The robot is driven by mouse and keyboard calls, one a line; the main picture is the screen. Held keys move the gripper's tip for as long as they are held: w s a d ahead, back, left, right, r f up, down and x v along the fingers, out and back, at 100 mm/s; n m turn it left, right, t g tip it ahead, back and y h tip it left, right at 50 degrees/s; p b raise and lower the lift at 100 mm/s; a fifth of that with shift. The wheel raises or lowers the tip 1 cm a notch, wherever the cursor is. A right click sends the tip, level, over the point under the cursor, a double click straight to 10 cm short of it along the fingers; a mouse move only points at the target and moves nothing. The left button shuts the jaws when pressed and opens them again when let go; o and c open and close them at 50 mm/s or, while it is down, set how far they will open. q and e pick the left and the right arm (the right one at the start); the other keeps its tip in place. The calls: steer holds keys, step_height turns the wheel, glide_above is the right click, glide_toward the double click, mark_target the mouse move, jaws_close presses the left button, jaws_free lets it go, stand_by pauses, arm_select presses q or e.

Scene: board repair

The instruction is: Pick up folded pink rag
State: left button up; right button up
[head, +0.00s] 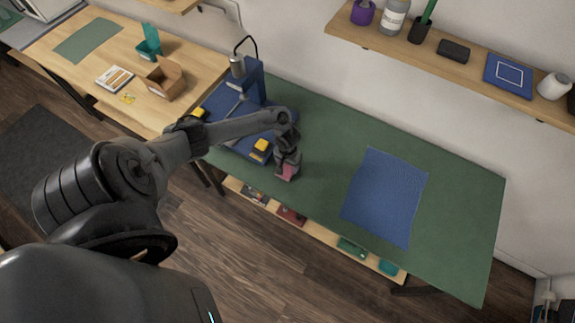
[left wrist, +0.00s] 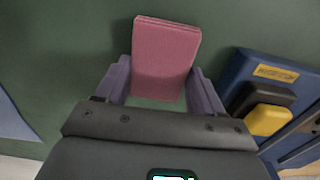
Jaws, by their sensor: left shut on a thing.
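The folded pink rag (left wrist: 165,58) is a flat pink block between the two fingers of my left gripper (left wrist: 164,82) in the left wrist view. The fingers are shut on it from both sides. In the head view the rag (head: 288,171) shows as a small pink patch at the tip of my left gripper (head: 287,168), near the front edge of the green worktop (head: 455,190). I cannot tell whether the rag touches the worktop. My right gripper is not in view.
A blue fixture (head: 252,84) with black and yellow parts stands just left of the gripper. A blue mat (head: 386,197) lies to the right, with clear green surface between. A shelf (head: 475,66) holding small items hangs above. A wooden table (head: 196,66) adjoins at left.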

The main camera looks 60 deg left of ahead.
mark_target(288, 166)
arm_select(q)
steer(key=shift+r, duration=0.5)
step_height(288, 166, up, 3)
steer(key=shift+f+p, duration=0.1)
steer(key=shift+p, duration=0.4)
steer(key=w+d+r+p, duration=0.1)
steer(key=w+d+r, duration=0.1)
steer(key=d, duration=0.3)
steer(key=w+d+r+p, duration=0.1)
steer(key=w+d+r, duration=0.1)
steer(key=d+r, duration=0.2)
steer(key=shift+d+r, duration=0.35)
steer(key=shift+d, duration=0.65)
steer(key=o, duration=0.4)
steer(key=c, duration=0.3)
steer(key=shift+a, duration=0.1)
